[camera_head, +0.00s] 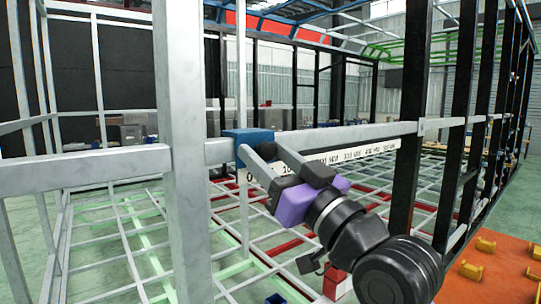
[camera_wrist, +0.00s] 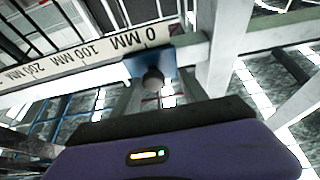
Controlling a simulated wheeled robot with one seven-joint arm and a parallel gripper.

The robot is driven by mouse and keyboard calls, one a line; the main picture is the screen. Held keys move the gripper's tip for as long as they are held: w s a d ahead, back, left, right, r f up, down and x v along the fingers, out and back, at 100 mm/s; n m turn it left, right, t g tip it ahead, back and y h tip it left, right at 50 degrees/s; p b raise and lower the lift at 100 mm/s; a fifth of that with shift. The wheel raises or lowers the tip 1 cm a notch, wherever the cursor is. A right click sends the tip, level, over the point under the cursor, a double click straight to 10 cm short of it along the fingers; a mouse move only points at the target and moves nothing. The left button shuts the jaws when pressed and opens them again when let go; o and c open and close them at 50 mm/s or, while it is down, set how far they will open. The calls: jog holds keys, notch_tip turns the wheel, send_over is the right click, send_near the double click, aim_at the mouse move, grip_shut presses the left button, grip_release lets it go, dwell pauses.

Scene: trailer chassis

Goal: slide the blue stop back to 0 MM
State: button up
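The blue stop (camera_head: 240,138) sits on the grey horizontal rail, just right of the near upright post. In the wrist view the stop (camera_wrist: 160,62) is at the 0 MM end of the white scale (camera_wrist: 88,53), directly beside the 0 MM mark. A dark round knob (camera_wrist: 153,78) sticks out of the stop towards me. My gripper (camera_head: 264,150), with a purple body, reaches in from the lower right. Its two grey fingers are apart, at either side of the knob. I cannot tell whether they touch it. The fingers partly hide the scale's low end in the head view.
A thick grey post (camera_head: 186,220) stands close left of the stop. A black post (camera_head: 408,130) stands to the right, near my arm. Below is an open lattice of grey bars over a green floor. An orange platform (camera_head: 490,270) lies at lower right.

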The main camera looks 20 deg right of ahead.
jog(key=shift+d, duration=0.15)
jog(key=shift+s+d, duration=0.1)
jog(key=shift+s, duration=0.05)
jog(key=b+v, duration=0.2)
jog(key=v, duration=0.5)
jog(key=shift+s, duration=0.2)
jog(key=shift+f, duration=0.1)
